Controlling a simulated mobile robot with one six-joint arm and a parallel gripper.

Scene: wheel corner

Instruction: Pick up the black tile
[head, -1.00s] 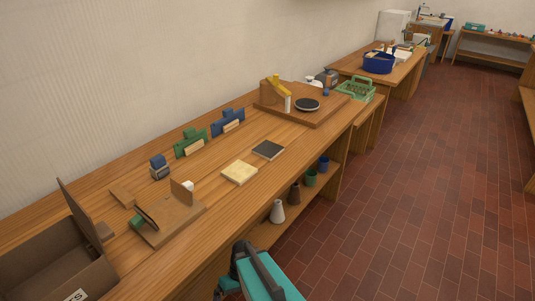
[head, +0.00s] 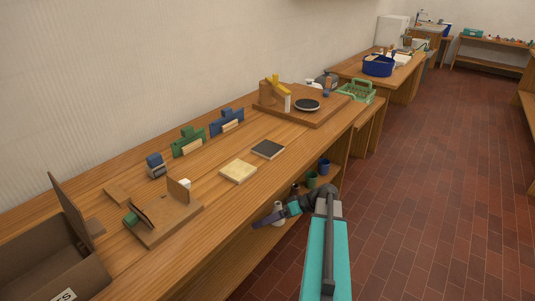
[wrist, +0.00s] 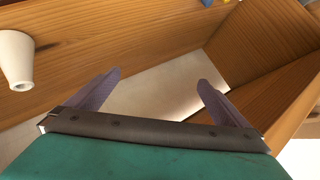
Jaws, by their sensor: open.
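The black tile (head: 268,149) is a flat dark square with a pale edge. It lies on the wooden bench near its front edge, in the head view. A cream tile (head: 238,171) lies to its left, apart from it. My gripper (head: 262,222) is below the bench top, in front of the lower shelf, well below the black tile. In the wrist view my gripper (wrist: 155,88) has its two fingers spread wide with nothing between them. The black tile does not show in the wrist view.
Green (head: 311,180) and blue (head: 324,166) cups sit on the lower shelf. A raised wooden board (head: 290,112) with a black disc lies right of the tile.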

